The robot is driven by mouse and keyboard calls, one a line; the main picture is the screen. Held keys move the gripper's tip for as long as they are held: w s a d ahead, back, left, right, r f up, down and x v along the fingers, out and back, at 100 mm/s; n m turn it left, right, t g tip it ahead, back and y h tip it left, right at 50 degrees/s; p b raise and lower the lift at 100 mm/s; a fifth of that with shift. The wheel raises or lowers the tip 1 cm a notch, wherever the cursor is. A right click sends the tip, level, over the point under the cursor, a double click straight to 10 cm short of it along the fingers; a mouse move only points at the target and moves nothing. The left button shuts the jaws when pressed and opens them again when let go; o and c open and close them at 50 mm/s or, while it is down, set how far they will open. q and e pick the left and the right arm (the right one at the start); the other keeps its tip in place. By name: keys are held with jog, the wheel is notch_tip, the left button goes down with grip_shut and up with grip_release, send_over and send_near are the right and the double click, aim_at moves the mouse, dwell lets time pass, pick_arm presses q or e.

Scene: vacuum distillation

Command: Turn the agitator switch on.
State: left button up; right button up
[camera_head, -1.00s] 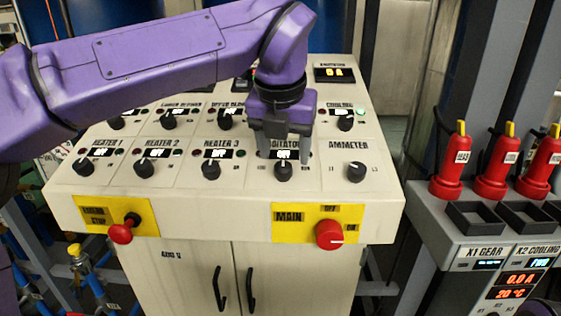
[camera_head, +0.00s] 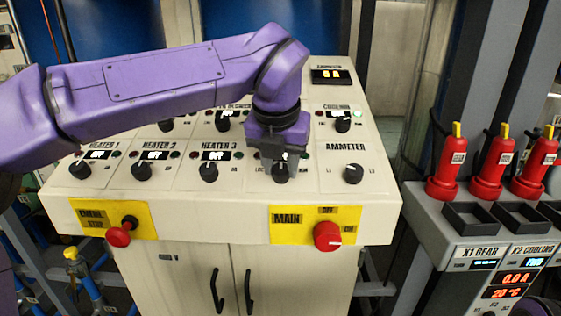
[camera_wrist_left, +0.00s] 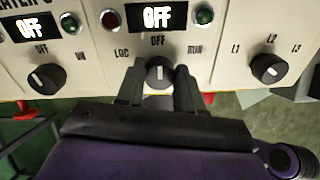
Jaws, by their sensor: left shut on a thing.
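The agitator switch is a black round knob (camera_wrist_left: 158,72) with a white pointer line, marked LOC, OFF and RUN. In the left wrist view its pointer is upright, toward OFF, and the display (camera_wrist_left: 157,17) above it reads OFF. In the head view the knob (camera_head: 281,175) is in the lower row between the Heater 3 and ammeter knobs. My left gripper (camera_wrist_left: 160,80) has a finger on each side of the knob and is shut on it. The gripper (camera_head: 279,158) hides the agitator label in the head view. My right gripper is not in view.
The Heater 3 knob (camera_head: 208,172) and ammeter knob (camera_head: 352,173) flank the switch closely. A red main switch (camera_head: 327,236) and a red emergency stop (camera_head: 119,236) project from the cabinet front. Red plugs (camera_head: 443,170) stand on a grey unit at the right.

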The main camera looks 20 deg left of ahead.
pick_arm(q)
jog(key=shift+r+m+p, duration=0.2)
jog(key=shift+m+p, duration=0.9)
jog(key=shift+p, duration=0.05)
jog(key=m+p, duration=0.7)
jog(key=shift+d+r+p, duration=0.1)
jog(key=shift+d+p, duration=0.05)
jog(key=shift+p, duration=0.2)
jog(key=shift+f+m+p, duration=0.2)
jog(key=shift+m+p, duration=1.1)
jog(key=shift+p, duration=0.2)
jog(key=o, duration=1)
jog(key=shift+o, duration=0.2)
jog(key=shift+s, duration=0.1)
jog(key=b+v, duration=0.2)
jog(key=v, duration=0.8)
jog(key=shift+r, duration=0.3)
